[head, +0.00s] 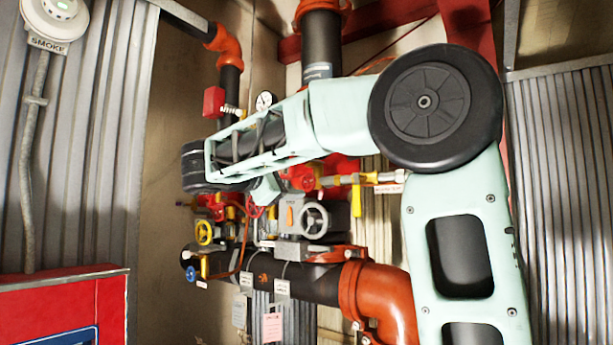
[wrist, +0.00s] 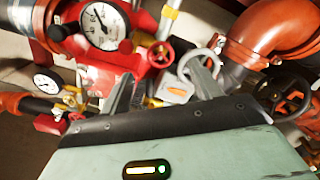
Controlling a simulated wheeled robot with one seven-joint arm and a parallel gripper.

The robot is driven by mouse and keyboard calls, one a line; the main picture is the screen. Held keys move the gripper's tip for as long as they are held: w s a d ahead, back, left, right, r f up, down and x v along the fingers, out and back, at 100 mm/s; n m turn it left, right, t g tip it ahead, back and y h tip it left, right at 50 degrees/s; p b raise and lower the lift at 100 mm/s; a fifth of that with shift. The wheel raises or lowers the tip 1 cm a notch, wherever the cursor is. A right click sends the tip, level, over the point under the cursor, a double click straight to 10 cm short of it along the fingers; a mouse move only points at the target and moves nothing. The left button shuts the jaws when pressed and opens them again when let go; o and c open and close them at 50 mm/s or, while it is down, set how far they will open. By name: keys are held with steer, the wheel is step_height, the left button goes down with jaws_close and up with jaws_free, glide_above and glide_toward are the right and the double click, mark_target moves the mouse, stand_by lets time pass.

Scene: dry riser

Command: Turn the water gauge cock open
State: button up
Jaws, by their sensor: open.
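A large white-faced gauge (wrist: 103,27) is at the upper left in the wrist view, mounted by red pipework. A smaller gauge (wrist: 47,83) is at the far left, with brass fittings (wrist: 72,97) beside it. I cannot tell for certain which fitting is the water gauge cock or how it is turned. My gripper (wrist: 164,80) is open, its two fingers apart, with nothing visibly held between them. A small red handwheel (wrist: 160,54) shows beyond the gap between the fingers. In the head view one gauge (head: 265,101) shows above my arm, which hides much of the pipework.
Black handwheel (wrist: 284,94) and orange pipe elbow (wrist: 265,38) are right of my gripper. A red cabinet (head: 60,305) stands lower left.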

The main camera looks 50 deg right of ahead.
mark_target(307, 182)
steer(key=d, duration=0.2)
steer(key=d+p, duration=0.1)
steer(key=d, duration=0.2)
steer(key=d+p, duration=0.1)
steer(key=d, duration=0.1)
steer(key=shift+w+d, duration=0.3)
steer(key=shift+d, duration=0.1)
steer(key=c, duration=1)
